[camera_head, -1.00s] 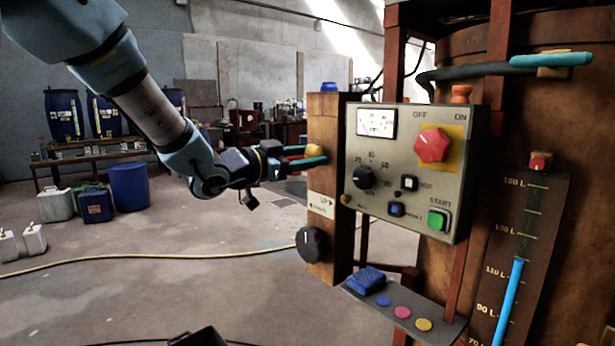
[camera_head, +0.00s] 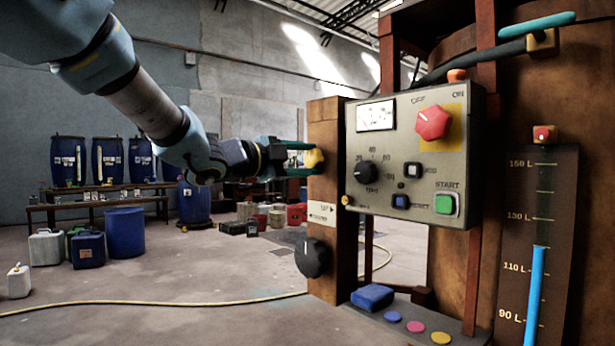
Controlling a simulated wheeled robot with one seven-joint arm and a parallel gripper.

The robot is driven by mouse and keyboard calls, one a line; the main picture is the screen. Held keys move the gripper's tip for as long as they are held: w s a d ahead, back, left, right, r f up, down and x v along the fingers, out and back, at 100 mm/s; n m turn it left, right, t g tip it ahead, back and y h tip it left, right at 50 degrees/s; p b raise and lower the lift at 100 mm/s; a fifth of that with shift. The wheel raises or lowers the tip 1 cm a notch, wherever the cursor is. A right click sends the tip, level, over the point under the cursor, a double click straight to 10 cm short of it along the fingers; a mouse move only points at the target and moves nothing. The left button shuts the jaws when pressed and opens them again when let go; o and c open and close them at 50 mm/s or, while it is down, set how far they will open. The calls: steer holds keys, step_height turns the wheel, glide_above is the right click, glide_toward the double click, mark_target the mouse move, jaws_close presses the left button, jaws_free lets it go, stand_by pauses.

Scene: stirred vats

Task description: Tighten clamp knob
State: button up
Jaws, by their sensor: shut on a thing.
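My gripper (camera_head: 306,158) reaches in from the left, one teal finger above the knob and one below. The knob's left side is partly hidden by the fingers. A label with arrows and small text is on the post below the knob; the text is too small to read surely.
A grey control panel (camera_head: 412,160) with a red knob (camera_head: 433,122) and green START button (camera_head: 445,204) stands just right. A black dial (camera_head: 312,257) juts from the post below. A small shelf (camera_head: 462,327) holds a blue block (camera_head: 372,297).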

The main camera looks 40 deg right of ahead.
steer(key=shift+f+m+b, duration=0.1)
steer(key=shift+m+b, duration=0.85)
steer(key=shift+m, duration=0.15)
steer(key=o, duration=1.4)
steer(key=a, duration=1)
steer(key=shift+w+a, duration=0.3)
steer(key=shift+a, duration=0.1)
